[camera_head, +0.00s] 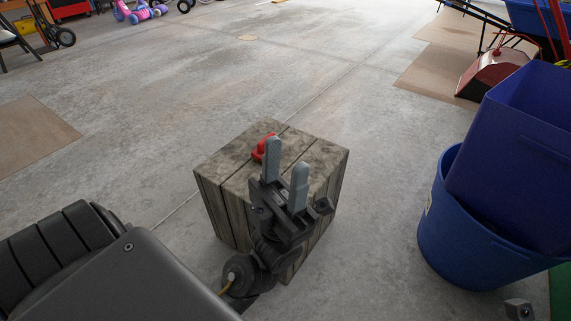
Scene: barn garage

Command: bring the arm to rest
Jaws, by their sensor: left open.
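My left gripper (286,176) shows in the middle of the head view, with its two grey fingers pointing up and apart. It is open, and nothing shows between the fingers. It appears in front of a weathered wooden crate (222,170) that stands on the floor. A small red object (260,152) is on the crate's top, partly hidden behind the left finger. I cannot tell whether the finger touches it. My right gripper is not clearly seen; only a small piece shows at the bottom right edge.
Blue bins (459,234) stand close on the right. A red dustpan-like item (492,72) and a cart are behind them. Cardboard sheets (30,137) lie on the floor. A chair, a hand truck and a pink-purple toy (135,13) are far back left. The concrete floor beyond the crate is clear.

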